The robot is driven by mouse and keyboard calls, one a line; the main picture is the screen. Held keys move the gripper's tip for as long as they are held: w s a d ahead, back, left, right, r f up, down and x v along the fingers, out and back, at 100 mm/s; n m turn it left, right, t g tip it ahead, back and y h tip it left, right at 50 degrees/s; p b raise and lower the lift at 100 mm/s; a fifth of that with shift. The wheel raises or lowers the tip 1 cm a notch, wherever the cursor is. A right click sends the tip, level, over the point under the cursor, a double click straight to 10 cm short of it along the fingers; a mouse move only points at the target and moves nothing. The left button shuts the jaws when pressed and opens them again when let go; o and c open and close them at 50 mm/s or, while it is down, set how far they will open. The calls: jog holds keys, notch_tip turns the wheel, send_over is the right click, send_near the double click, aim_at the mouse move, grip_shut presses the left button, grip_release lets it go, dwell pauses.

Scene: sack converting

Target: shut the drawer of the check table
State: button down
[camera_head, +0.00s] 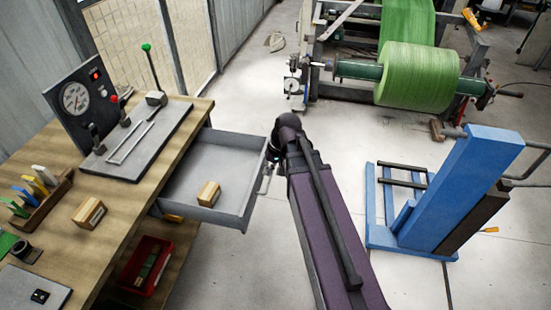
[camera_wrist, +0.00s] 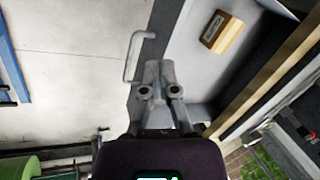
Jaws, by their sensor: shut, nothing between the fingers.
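The check table (camera_head: 150,180) is a wooden bench at the left in the head view. Its grey drawer (camera_head: 222,155) is pulled well out to the right. A small wooden block (camera_head: 208,193) lies inside and also shows in the wrist view (camera_wrist: 221,32). My gripper (camera_head: 267,182) is at the drawer's front, on its outer side, partly hidden by my arm. In the wrist view my gripper (camera_wrist: 158,66) has its fingers together and empty, close to the drawer front. The bar handle (camera_wrist: 131,60) is just left of the fingertips. Whether they touch the front is unclear.
A gauge panel (camera_head: 78,98) and a lever plate (camera_head: 140,140) stand on the table top. A red bin (camera_head: 147,266) sits below the drawer. A blue lift (camera_head: 455,185) stands at the right, with a green roll (camera_head: 418,78) behind. The floor between is clear.

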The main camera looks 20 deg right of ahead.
jog(key=w+d+f+m+t+y+b, duration=0.4)
jog(key=w+d+f+y+b, duration=0.7)
jog(key=b, duration=1.3)
jog(key=w+d+f+t+b, duration=0.2)
jog(key=w+d+b, duration=0.1)
jog(key=d+b, duration=0.1)
jog(key=w+d+f+t+b, duration=0.2)
jog(key=w+d+f+b, duration=0.1)
jog(key=d, duration=0.4)
jog(key=shift+m+t+y+b, duration=0.3)
jog(key=shift+y+b, duration=0.1)
jog(key=shift+b, duration=0.2)
jog(key=x, duration=1.4)
jog(key=shift+w, duration=0.15)
